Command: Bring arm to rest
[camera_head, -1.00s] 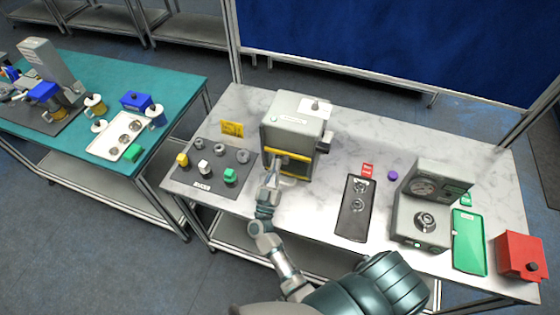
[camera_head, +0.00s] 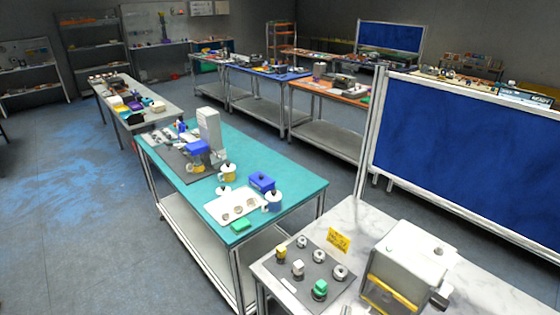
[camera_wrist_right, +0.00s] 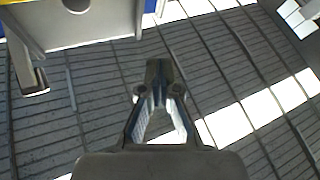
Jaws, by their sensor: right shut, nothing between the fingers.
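My right gripper (camera_wrist_right: 160,75) shows in the right wrist view with its fingertips together and nothing between them. It hangs over a dark slatted surface with bright patches, apart from the grey box-like body at the upper left. In the head view only a small grey tip, likely of this gripper, shows at the bottom edge, left of the white-grey machine (camera_head: 412,255). The rest of my right arm is out of that view. My left gripper is in neither view.
The marble table (camera_head: 350,216) carries a dark pad (camera_head: 312,272) with several knobs and a yellow sign (camera_head: 338,240). A teal table (camera_head: 290,172) with a white tray (camera_head: 222,210) and blue box (camera_head: 262,182) stands left of it. A blue panel (camera_head: 460,150) stands behind. Floor at left is clear.

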